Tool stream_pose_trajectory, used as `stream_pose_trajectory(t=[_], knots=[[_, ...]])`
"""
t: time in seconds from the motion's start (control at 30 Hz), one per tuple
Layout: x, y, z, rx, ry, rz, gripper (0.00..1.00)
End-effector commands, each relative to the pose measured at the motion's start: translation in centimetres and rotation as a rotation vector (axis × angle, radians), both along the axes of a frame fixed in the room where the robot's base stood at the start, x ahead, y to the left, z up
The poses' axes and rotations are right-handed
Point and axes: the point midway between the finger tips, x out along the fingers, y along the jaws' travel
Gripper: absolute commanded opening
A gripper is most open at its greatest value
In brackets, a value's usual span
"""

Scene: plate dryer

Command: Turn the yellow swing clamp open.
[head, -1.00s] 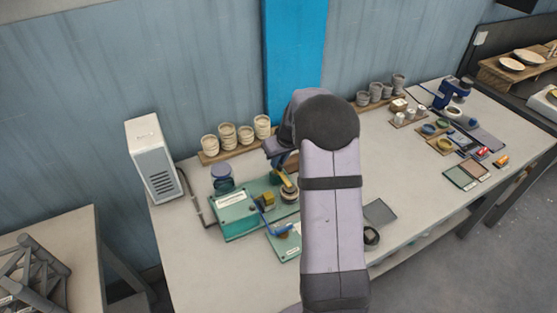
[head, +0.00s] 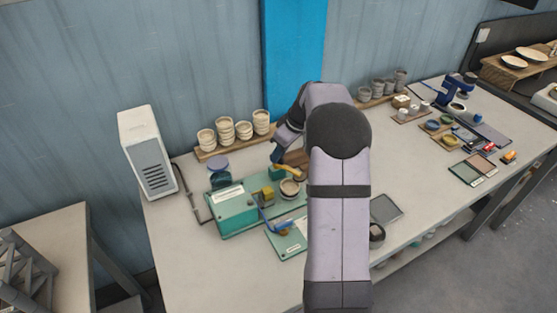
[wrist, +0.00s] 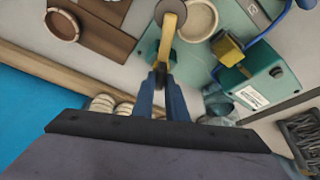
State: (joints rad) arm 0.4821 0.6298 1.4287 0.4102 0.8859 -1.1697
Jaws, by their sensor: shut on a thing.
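The yellow swing clamp (head: 288,170) is a bar on the green dryer fixture (head: 237,212). In the wrist view the clamp (wrist: 166,42) runs from a round grey cap at the top edge down to my fingertips. My gripper (head: 276,158) has blue fingers, and in the wrist view the gripper (wrist: 160,80) is shut on the clamp's near end. A round pale cup (head: 290,188) sits on the fixture beside the bar, its mouth uncovered; it also shows in the wrist view (wrist: 199,18). My arm hides part of the fixture's right side.
A yellow block (head: 267,191) and a blue lever (head: 264,215) are on the fixture, left of the cup. A row of cups on a wooden board (head: 212,155) stands behind. A white box unit (head: 145,150) stands at the left.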

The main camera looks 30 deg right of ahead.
Motion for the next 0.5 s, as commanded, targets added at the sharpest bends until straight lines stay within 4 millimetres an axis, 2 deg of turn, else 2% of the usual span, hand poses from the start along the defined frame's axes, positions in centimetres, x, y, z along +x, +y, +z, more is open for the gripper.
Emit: stream_pose_trajectory(t=[0.5], knots=[[0.34, -0.3, 0.22, 0.002, 0.0, 0.492, 0.0]])
